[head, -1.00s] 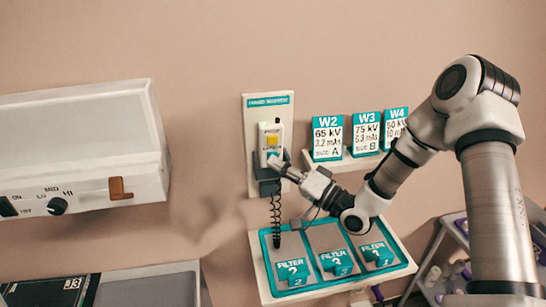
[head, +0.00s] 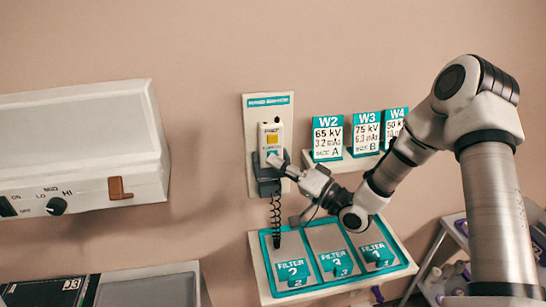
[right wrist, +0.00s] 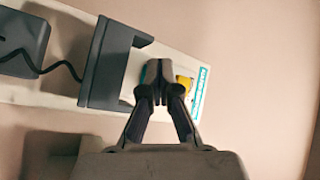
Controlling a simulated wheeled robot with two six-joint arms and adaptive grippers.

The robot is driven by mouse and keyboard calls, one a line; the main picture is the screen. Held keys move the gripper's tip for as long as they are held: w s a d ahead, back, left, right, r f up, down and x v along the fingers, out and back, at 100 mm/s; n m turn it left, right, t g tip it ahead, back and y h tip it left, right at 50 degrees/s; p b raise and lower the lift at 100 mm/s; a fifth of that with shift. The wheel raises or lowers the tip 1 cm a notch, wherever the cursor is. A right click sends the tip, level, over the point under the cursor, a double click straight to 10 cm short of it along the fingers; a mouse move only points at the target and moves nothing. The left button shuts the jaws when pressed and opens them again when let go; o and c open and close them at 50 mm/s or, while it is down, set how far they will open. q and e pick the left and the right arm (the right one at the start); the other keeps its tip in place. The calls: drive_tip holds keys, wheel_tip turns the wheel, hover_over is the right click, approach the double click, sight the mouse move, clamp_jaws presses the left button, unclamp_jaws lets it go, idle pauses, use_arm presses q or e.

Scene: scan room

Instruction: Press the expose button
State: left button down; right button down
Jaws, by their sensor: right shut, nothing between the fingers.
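A white hand switch with a yellow button (head: 272,139) and a teal button (head: 272,154) sits in a dark holder (head: 268,186) on a pale wall plate (head: 285,107). Lettering on the switch is too small to read surely. My right gripper (head: 277,159) is shut and empty, its tips at the teal button, below the yellow one. In the right wrist view the shut fingertips (right wrist: 160,66) cover most of the teal button, and the yellow button (right wrist: 184,85) shows just beside them. I cannot tell whether the tips touch. My left gripper is not in view.
A coiled cord (head: 275,215) hangs below the holder. A tray (head: 259,268) with several teal filter tiles lies beneath my right forearm. Teal-headed cards stand on a shelf (head: 352,163) to the right. A white control box (head: 80,150) is at left.

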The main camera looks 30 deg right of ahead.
drive_tip(key=shift+s+a, duration=0.2)
drive_tip(key=shift+s, duration=0.65)
drive_tip(key=s, duration=0.2)
drive_tip(key=s+a, duration=0.1)
drive_tip(key=s, duration=0.1)
drive_tip(key=shift+s+a+p, duration=0.1)
drive_tip(key=shift+s+p, duration=0.2)
drive_tip(key=shift+s, duration=0.1)
idle(1.2)
